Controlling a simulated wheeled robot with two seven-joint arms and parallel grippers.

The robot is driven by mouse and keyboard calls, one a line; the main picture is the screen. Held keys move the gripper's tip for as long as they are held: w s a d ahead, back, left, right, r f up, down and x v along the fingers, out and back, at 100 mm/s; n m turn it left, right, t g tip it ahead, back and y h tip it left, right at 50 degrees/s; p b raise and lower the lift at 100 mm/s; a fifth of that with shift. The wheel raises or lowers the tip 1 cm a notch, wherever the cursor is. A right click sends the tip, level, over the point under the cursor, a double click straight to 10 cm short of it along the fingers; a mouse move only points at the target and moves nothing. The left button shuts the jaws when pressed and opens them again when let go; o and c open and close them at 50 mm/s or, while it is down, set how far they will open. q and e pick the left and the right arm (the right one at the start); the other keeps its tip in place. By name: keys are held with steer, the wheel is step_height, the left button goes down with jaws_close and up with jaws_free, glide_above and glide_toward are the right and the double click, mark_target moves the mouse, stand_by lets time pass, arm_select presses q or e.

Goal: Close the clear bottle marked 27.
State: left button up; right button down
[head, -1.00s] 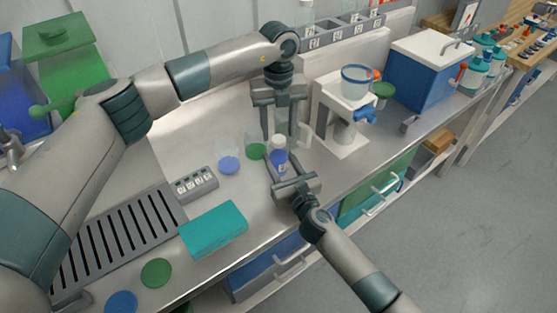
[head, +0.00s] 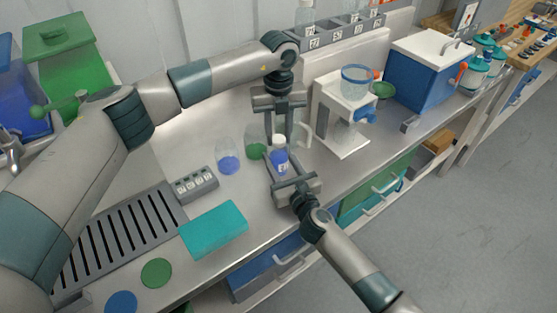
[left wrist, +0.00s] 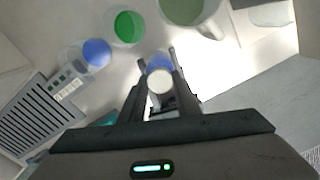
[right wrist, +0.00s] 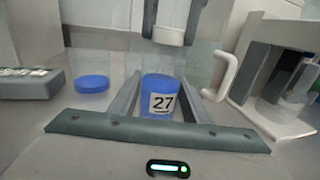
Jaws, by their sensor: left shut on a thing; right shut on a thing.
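The clear bottle marked 27 (right wrist: 160,97) stands upright with blue contents; its label faces the right wrist camera. It also shows in the head view (head: 280,162). My right gripper (right wrist: 161,85) is shut around its lower body. My left gripper (head: 277,132) points down from above and is shut on the cap.
Clear vessels with blue (head: 228,163) and green (head: 256,150) contents stand just left of the bottle. A white stand (head: 345,115) is to the right. A labelled grey block (head: 194,184), a teal box (head: 213,228) and a drain grating (head: 125,235) lie nearer the front left.

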arm_select(q)
steer(key=m, duration=0.4)
steer(key=shift+m, duration=0.4)
steer(key=m, duration=0.8)
steer(key=shift+m, duration=0.4)
steer(key=m, duration=0.4)
steer(key=shift+m, duration=0.3)
steer(key=o, duration=1.1)
steer(key=shift+o, duration=0.2)
steer(key=shift+r, duration=2.2)
steer(key=shift+c, duration=0.3)
